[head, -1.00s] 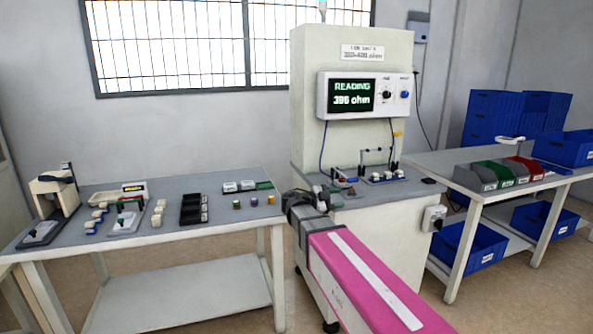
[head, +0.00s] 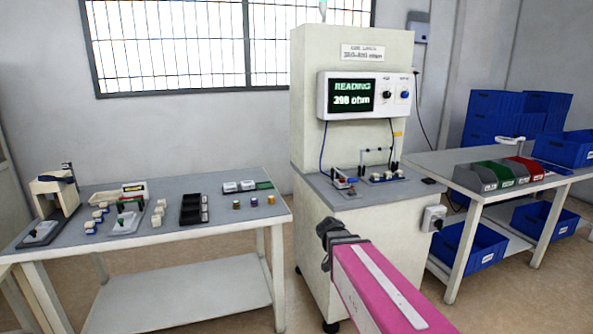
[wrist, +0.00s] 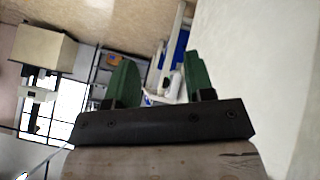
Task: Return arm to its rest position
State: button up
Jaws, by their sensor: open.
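My arm, with a pink link, reaches in from the lower right in the head view. Its dark wrist end is in front of the white test cabinet (head: 335,205), below the cabinet's worktop; the fingertips are hidden there. In the wrist view my gripper (wrist: 160,85) shows two green fingers spread apart, with nothing between them. The wrist view is turned on its side, with the pale cabinet-like surface at its right.
The test cabinet carries a display (head: 350,95) reading about 396 ohm. The left table (head: 200,255) holds several small parts and fixtures. The right bench (head: 440,160) holds grey, green and red bins (head: 500,173), with blue crates (head: 480,245) below. Floor shows between the left table and cabinet.

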jog(key=s+a+f+n+g+y, duration=0.1)
jog(key=s+a+f+n+y, duration=0.1)
jog(key=s+f+n+y, duration=0.5)
jog(key=shift+s+a+f+n+y, duration=0.2)
jog(key=shift+s+f+n+y, duration=0.35)
jog(key=shift+n, duration=0.65)
